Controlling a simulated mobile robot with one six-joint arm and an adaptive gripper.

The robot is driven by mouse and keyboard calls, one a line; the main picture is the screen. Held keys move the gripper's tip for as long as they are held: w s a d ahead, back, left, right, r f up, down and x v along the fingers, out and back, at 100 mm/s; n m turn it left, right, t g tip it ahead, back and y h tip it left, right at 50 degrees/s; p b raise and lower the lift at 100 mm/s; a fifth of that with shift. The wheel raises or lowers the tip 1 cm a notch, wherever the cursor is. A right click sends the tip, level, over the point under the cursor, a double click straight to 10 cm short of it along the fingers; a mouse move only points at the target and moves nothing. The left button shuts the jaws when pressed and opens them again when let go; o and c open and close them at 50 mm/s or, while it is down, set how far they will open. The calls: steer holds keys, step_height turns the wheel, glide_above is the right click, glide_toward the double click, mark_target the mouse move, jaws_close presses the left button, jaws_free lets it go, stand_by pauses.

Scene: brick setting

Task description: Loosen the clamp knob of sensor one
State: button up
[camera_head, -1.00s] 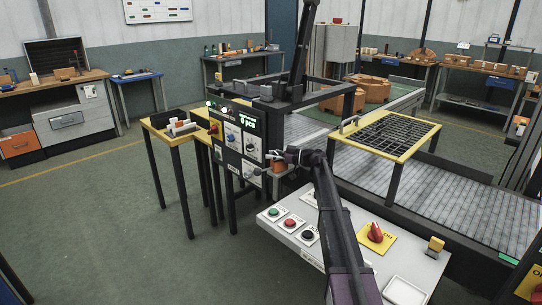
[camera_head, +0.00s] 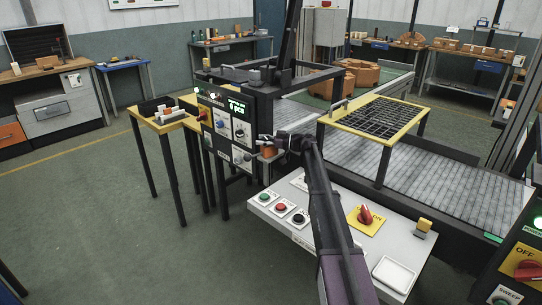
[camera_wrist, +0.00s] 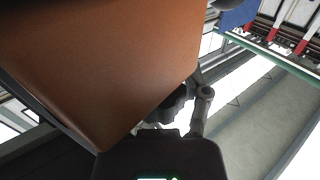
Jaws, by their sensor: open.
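A black control panel (camera_head: 229,128) with a lit green display and several dials stands left of my gripper (camera_head: 271,141) in the head view. My gripper is open, close to the panel's right side. An orange-brown block (camera_head: 268,152) sits right beside my gripper; I cannot tell if they touch. In the wrist view, a plain orange-brown surface (camera_wrist: 120,65) fills the upper left and hides one finger. The other finger (camera_wrist: 204,103) shows to its right. A dark lobed part (camera_wrist: 170,104) lies between them; I cannot tell whether it is the clamp knob.
A yellow-framed grid table (camera_head: 376,116) stands over the conveyor (camera_head: 430,185) to the right. A small yellow-topped table (camera_head: 160,122) stands left of the panel. Floor at left is clear.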

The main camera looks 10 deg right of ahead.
steer(key=shift+m+t+h, duration=0.3)
steer(key=shift+m+t, duration=0.2)
steer(key=shift+t, duration=0.2)
